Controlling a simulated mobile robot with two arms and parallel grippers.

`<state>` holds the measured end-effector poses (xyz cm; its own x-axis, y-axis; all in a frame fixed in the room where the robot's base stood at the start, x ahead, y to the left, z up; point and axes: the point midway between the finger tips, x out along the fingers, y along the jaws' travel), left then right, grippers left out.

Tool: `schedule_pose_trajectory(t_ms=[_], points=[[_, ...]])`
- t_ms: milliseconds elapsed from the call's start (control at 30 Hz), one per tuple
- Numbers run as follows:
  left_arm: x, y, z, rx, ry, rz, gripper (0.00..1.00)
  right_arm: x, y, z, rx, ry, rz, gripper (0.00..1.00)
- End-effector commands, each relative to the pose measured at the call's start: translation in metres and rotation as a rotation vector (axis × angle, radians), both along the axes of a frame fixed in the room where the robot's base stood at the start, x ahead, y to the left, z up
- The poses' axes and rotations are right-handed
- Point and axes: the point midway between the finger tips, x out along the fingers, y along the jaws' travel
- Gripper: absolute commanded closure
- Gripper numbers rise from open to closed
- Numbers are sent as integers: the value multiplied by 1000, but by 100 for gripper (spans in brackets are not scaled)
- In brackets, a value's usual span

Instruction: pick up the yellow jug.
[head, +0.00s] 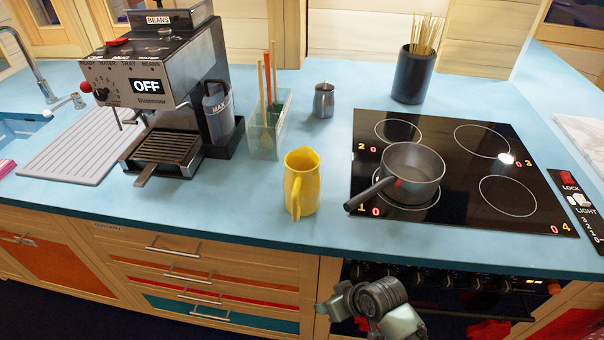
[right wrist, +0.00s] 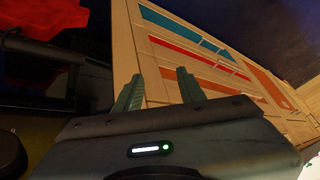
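The yellow jug (head: 301,183) stands upright on the blue countertop (head: 240,222), near its front edge, between the clear utensil box and the hob. Its handle faces the front. My right gripper (right wrist: 158,88) is open and empty, its two green fingers apart in the right wrist view. In the head view my right arm's end shows low at the bottom, in front of the oven and below the counter edge, well apart from the jug. The jug is not in the right wrist view. My left gripper is in neither view.
A grey saucepan (head: 413,170) sits on the black hob (head: 470,205), its handle pointing toward the jug. The utensil box (head: 266,141), metal pitcher (head: 324,100) and coffee machine (head: 158,75) stand behind or left. Counter before the jug is clear.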

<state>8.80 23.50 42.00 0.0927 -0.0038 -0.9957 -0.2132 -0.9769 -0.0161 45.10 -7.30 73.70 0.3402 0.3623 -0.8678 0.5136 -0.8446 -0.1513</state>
Motion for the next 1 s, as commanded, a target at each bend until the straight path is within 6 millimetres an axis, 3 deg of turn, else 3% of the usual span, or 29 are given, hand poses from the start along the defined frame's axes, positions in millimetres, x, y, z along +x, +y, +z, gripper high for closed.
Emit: schedule_pose_trajectory(t_ms=[33, 100, 300, 500, 700, 1000], points=[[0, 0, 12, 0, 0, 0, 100, 5, 13, 44, 16, -29, 51, 60], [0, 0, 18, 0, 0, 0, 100, 12, 33, 91, 33, -64, 148, 60], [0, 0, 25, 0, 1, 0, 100, 24, 70, 163, 47, -114, 372, 60], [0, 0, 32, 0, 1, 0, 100, 33, 88, 223, 8, -141, 597, 60], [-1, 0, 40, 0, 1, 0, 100, 39, 77, 285, -101, -122, 821, 60], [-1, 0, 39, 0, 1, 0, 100, 81, 40, 338, -175, -73, 853, 60]])
